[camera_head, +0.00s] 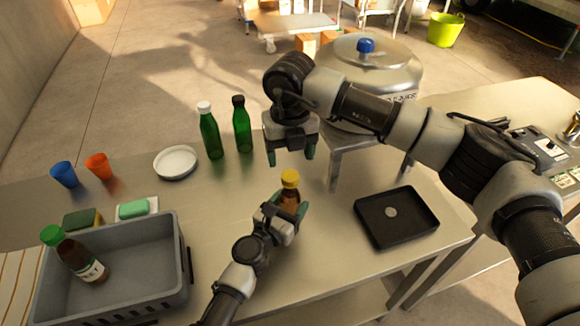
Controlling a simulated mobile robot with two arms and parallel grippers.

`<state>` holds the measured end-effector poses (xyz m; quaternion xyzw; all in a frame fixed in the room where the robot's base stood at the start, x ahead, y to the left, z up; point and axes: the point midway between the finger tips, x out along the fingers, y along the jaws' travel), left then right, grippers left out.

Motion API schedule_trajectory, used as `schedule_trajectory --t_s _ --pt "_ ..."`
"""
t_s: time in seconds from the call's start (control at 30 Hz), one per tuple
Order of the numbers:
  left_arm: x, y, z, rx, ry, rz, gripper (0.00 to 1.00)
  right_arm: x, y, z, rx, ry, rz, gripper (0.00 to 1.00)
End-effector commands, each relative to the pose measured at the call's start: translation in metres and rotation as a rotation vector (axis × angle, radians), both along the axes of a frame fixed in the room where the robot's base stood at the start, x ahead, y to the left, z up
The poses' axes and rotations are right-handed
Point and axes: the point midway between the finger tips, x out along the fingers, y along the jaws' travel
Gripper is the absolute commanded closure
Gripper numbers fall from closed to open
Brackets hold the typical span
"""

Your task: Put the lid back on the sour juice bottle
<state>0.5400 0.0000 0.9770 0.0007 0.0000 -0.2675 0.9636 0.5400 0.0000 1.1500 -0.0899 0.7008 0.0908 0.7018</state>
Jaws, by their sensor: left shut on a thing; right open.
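My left gripper (286,212) is shut on an amber bottle with a yellow top (290,180), which stands upright at the middle of the table. My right gripper (290,154) is open and empty, just above the yellow top with its fingers pointing down. A brown bottle with a green cap and a white label (84,262) leans in the grey crate. Two green bottles stand at the back, one with a white cap (209,133) and one with a black cap (242,128). A small pale disc (391,212) lies in the black tray (412,236). I cannot tell which bottle holds sour juice.
The grey crate (170,299) stands at the front left. A white dish (176,160), a blue cup (64,174), an orange cup (98,165) and sponges (134,208) are behind it. A large metal vessel (365,70) stands behind my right arm.

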Motion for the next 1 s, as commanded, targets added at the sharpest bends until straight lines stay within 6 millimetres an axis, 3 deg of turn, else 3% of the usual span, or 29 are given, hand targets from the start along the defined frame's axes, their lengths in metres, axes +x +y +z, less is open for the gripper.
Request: schedule_trajectory --t_s 0.1,0.3,0.67,0.7,0.9,1.0 --pt "0.000 0.000 0.001 0.000 -0.001 0.001 1.00 0.000 0.000 0.026 0.001 -0.003 0.000 0.31" --pt "0.000 0.000 0.001 0.000 -0.001 0.001 1.00 0.000 0.000 0.052 0.000 -0.001 -0.001 0.31" --pt "0.001 0.000 0.001 0.001 -0.002 0.001 1.00 0.000 0.000 0.059 0.000 0.001 -0.001 0.31" --pt "0.001 0.000 0.001 0.001 -0.002 0.001 0.38 0.000 0.000 0.059 0.000 0.001 -0.001 0.31" --pt "0.000 0.000 0.001 0.000 -0.001 0.001 0.10 0.000 0.000 0.058 0.000 0.001 -0.001 0.31" --pt "0.000 0.000 0.000 0.000 -0.001 0.001 0.10 0.000 0.000 0.058 0.000 0.001 -0.001 0.31"
